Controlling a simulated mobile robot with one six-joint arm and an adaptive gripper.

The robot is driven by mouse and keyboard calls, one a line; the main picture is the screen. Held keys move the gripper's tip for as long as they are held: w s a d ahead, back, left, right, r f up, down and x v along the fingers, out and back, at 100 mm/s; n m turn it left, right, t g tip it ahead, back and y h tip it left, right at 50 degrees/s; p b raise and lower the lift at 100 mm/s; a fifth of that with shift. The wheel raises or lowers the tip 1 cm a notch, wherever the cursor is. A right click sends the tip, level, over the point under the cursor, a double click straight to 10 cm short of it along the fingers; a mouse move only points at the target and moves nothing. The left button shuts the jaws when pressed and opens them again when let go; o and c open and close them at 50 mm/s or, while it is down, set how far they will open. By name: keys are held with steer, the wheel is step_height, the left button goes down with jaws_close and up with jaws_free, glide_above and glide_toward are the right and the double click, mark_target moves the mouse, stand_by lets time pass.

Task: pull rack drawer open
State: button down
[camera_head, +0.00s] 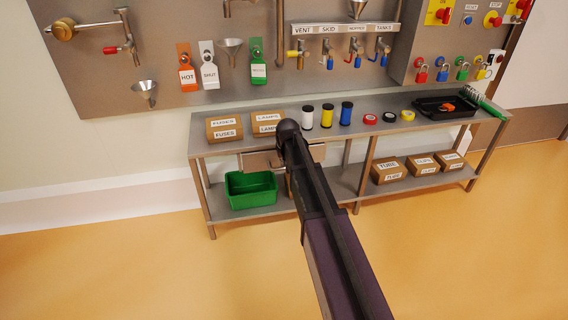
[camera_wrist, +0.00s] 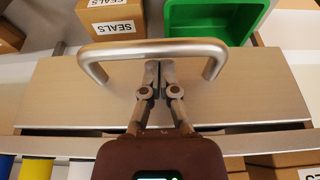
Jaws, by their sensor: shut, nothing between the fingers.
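The rack drawer is a plain tan-grey front (camera_wrist: 70,95) that spans the wrist view, with a bowed metal handle (camera_wrist: 120,49) across it. In the head view the drawer (camera_head: 258,160) shows under the bench top, partly hidden by my arm. My gripper (camera_wrist: 158,66) is shut and empty, its fingertips together at the middle of the handle bar. I cannot tell whether the tips touch the bar or reach behind it. A dark gap shows along one long edge of the front; how far the drawer stands out is unclear. The fingertips are hidden in the head view.
A green bin (camera_head: 250,188) stands on the lower shelf below the drawer. Two labelled boxes (camera_head: 224,129) and several spools (camera_head: 327,116) sit on the bench top (camera_head: 375,110). More boxes (camera_head: 390,170) stand on the lower shelf at right. The floor in front is clear.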

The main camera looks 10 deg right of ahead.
steer(key=shift+w+f, duration=0.15)
steer(key=shift+f, duration=0.3)
